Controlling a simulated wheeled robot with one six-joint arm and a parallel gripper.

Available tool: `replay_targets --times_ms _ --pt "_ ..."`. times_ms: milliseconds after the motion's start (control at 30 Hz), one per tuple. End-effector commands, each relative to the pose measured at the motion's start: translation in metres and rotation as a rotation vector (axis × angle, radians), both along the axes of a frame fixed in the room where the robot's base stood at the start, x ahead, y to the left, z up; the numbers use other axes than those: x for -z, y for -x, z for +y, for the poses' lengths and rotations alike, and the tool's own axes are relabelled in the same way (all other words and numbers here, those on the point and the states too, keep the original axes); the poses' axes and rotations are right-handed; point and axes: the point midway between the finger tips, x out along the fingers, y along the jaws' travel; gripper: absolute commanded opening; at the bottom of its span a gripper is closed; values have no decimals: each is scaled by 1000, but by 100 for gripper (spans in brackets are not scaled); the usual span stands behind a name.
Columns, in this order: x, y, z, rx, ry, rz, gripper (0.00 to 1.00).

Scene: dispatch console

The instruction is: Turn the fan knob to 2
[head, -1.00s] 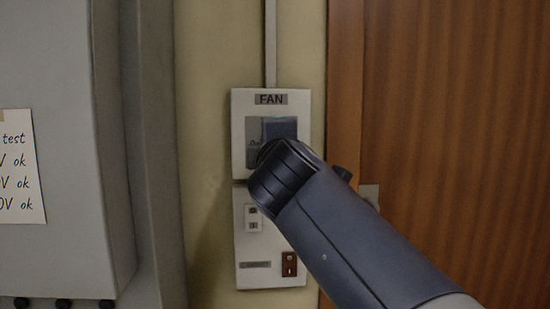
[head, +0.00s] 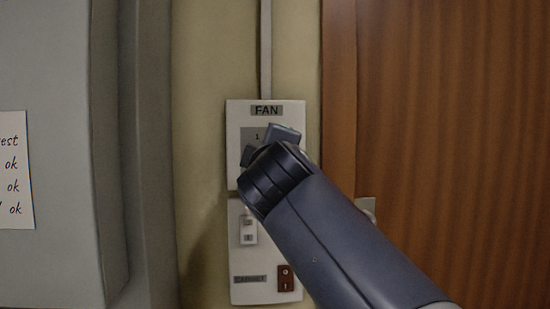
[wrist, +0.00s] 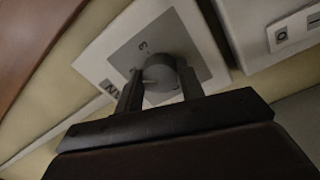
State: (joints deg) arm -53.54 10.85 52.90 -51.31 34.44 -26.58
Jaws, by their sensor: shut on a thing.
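The fan knob (wrist: 160,72) is a round grey knob on a grey dial face (wrist: 196,52), seen in the wrist view. My gripper (wrist: 160,88) has one finger on each side of the knob and is shut on it. A 3 shows on the dial just beyond the knob; which number the knob points to I cannot tell. In the head view my gripper (head: 265,146) covers the knob. A 1 shows at the upper left of the dial face, under the FAN label (head: 266,110). The fingers look tilted there.
Below the fan plate is a second white plate with a small light switch (head: 248,230) and a red-brown switch (head: 286,279). A grey cabinet (head: 50,70) stands at left, with a paper note (head: 14,170). A brown wooden door (head: 450,120) is at right.

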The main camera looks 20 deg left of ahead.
Motion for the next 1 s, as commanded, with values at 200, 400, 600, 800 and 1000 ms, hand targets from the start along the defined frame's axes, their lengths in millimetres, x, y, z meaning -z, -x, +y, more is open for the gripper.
replay_targets --times_ms 200,400,600,800,1000 --pt "2 -1 0 2 3 3 42" --pt "1 0 0 0 3 1 58" --pt "0 0 0 1 2 0 58" --pt "1 12 -6 -1 1 -2 58" --pt "4 44 -22 -3 0 -3 58"
